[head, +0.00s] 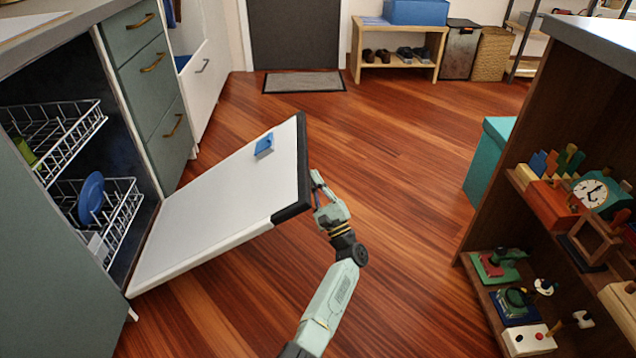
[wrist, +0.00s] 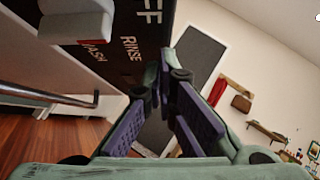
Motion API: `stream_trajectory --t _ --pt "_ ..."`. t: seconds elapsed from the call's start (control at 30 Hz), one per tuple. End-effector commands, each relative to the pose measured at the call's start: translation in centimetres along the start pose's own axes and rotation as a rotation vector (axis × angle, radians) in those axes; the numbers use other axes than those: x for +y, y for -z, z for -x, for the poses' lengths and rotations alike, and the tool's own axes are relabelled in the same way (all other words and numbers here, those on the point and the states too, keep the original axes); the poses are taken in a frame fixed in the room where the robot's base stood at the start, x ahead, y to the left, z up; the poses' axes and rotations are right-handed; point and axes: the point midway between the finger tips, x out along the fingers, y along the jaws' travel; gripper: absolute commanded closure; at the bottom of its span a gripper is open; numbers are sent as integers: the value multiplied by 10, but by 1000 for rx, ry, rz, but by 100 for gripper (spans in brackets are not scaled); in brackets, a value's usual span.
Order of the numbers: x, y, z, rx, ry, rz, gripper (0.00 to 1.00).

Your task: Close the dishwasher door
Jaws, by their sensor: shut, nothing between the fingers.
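The dishwasher door (head: 215,205) hangs partly open, tilted, hinged at its lower left, with its white inner side up and a black edge along its free end. A small blue box, probably a dispenser (head: 264,145), sits on its inner side. The dishwasher (head: 140,225) stands open at the left with two white racks (head: 108,205). My gripper (head: 317,178) is shut and empty beside the door's black free edge; I cannot tell whether it touches. In the wrist view the fingers (wrist: 172,100) are close to the dark panel (wrist: 120,45) lettered "RINSE" and "WASH".
A wooden shelf (head: 487,205) with toys stands at the right, with a teal box (head: 489,160) beside it. Drawers (head: 150,75) adjoin the dishwasher. A shoe bench (head: 397,66) and mat (head: 304,82) lie at the back. The wooden floor (head: 400,150) between is clear.

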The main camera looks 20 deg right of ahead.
Motion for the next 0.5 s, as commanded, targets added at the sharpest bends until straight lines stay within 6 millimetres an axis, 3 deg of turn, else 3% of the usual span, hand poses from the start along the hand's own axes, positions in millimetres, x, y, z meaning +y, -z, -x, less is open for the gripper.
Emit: stream_trajectory --t 0.33,0.5 --pt "0 -3 -3 -1 -4 3 100" --pt "-3 -18 -18 -4 -22 19 100"
